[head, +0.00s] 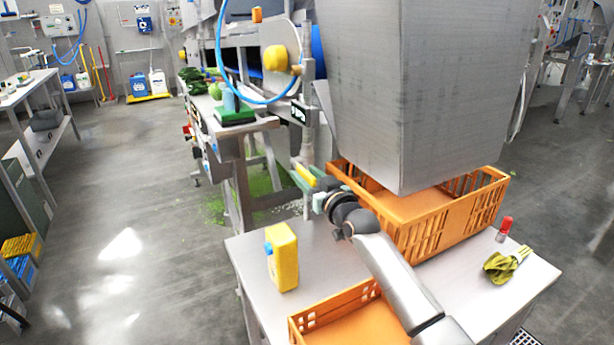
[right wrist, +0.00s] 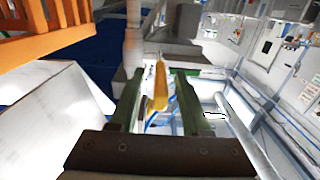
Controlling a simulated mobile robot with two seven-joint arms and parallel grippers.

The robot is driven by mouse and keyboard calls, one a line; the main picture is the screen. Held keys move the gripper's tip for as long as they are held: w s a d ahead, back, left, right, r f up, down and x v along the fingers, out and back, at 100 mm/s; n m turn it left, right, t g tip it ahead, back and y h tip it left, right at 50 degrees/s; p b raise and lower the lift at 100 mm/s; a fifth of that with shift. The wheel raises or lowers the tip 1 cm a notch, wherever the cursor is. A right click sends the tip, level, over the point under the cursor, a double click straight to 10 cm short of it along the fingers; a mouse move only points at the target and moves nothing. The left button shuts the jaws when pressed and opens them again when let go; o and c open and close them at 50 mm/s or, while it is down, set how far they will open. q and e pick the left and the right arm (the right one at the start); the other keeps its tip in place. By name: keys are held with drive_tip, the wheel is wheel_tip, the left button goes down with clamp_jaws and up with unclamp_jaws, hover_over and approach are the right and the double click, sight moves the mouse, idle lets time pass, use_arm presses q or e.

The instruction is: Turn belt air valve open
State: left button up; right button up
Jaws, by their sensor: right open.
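The belt air valve shows as a yellow lever (right wrist: 160,86) in the right wrist view. It lies between the two green fingers of my right gripper (right wrist: 157,92), with a visible gap on each side. In the head view the yellow lever (head: 306,174) is beside a steel post of the belt machine, and my right gripper (head: 304,184) is right at it. The right gripper is open and holds nothing. Whether a finger touches the lever cannot be told. The lever's pivot is not clear. My left gripper is not in view.
A steel table (head: 243,256) carries a yellow jug (head: 284,262), orange crates (head: 415,245), a red-capped bottle (head: 504,229) and a green-yellow glove (head: 502,266). A big steel housing (head: 420,90) hangs close over the far crate. The floor at left is clear.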

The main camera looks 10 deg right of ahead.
drive_tip(key=shift+c, duration=0.4)
clamp_jaws()
idle(0.9)
